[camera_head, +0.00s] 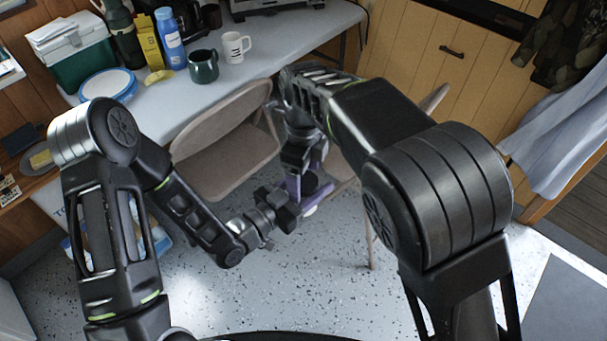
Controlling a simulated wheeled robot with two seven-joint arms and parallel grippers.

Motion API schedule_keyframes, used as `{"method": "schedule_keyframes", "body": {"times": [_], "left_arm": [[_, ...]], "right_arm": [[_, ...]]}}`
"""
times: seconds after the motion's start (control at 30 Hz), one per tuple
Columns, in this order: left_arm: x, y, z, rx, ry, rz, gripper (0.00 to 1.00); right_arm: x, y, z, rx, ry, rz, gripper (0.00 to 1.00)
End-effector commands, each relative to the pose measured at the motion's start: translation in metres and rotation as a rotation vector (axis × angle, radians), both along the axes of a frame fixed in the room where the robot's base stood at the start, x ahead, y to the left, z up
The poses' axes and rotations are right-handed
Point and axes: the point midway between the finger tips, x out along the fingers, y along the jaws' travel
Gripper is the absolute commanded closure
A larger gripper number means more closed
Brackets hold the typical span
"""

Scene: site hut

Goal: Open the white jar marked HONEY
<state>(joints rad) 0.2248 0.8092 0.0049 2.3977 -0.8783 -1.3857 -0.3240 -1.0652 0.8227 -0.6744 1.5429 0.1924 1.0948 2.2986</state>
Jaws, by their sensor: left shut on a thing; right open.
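A small piece of a white jar (310,211) shows at the fingertips of my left gripper (306,202), above the floor and in front of the chairs. The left gripper comes in from the left and is shut on the jar. My grippers hide most of the jar, and no HONEY marking can be read. My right gripper (308,173) reaches down from above, close over the same spot, with its purple fingers apart. A dark round shape (309,184) shows between the fingers; I cannot tell whether it is the jar's lid.
A pale table (235,82) at the back holds a green mug (203,67), a white mug (235,47), a blue bottle (170,42), a blue-rimmed tub (108,84) and a green-and-white box (75,50). A beige folding chair (225,150) stands behind my grippers. Speckled floor is open below.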

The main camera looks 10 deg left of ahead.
Motion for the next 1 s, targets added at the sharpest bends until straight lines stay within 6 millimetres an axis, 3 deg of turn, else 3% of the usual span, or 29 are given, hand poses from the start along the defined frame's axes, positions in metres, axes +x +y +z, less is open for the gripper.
{"method": "schedule_keyframes", "body": {"times": [0.23,0.6,0.83,1.0], "left_arm": [[0.001,0.0,0.001,-0.001,-0.002,0.0,1.0],[0.001,0.0,0.001,-0.001,-0.002,0.0,1.0],[0.001,0.0,0.001,-0.001,-0.002,0.0,1.0],[0.001,0.0,0.001,-0.001,-0.002,0.0,1.0]], "right_arm": [[-0.002,0.002,0.004,0.002,0.004,0.002,0.21],[-0.001,0.002,0.044,0.003,0.002,0.002,0.21],[-0.001,0.001,0.045,0.001,0.003,0.001,0.21],[-0.001,0.001,0.049,-0.001,0.003,-0.034,0.33]]}}
